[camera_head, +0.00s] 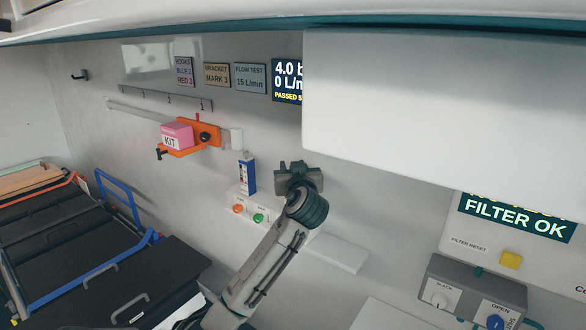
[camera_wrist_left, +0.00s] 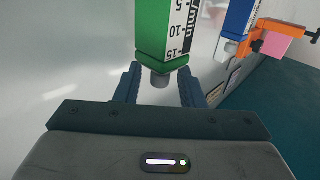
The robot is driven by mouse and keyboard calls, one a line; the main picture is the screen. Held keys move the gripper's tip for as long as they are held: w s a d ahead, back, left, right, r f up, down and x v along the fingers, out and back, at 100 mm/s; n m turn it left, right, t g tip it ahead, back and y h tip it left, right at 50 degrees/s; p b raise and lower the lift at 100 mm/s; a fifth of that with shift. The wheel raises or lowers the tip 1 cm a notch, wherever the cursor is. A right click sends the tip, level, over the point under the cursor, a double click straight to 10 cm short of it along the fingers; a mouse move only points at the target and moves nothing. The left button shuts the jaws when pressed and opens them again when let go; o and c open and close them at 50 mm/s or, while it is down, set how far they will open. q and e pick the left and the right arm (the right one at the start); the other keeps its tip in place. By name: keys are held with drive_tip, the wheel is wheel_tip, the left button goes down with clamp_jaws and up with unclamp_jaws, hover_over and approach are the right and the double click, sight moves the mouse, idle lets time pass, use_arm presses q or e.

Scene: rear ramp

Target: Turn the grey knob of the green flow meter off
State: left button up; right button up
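The green flow meter (camera_wrist_left: 165,32) shows in the left wrist view as a green block with a white scale marked 5, 10, 15. Its short grey knob (camera_wrist_left: 160,80) sits at its lower end. My left gripper (camera_wrist_left: 159,88) is open, with one finger on each side of the knob and visible gaps between. In the head view my left gripper (camera_head: 298,175) is at the wall, right of the blue flow meter (camera_head: 248,174). The green flow meter is hidden there. My right gripper is not in view.
A large white panel (camera_head: 440,120) blocks the upper right of the head view. An orange bracket (camera_head: 206,134) with a pink KIT box (camera_head: 177,134) is on the wall to the left. Orange (camera_head: 238,208) and green (camera_head: 258,218) buttons sit below the blue meter. A wall display (camera_head: 287,82) reads 0 L/.

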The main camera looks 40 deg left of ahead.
use_arm(q)
drive_tip(key=b+v, duration=0.3)
drive_tip(key=v, duration=0.7)
drive_tip(key=shift+s+f, duration=0.1)
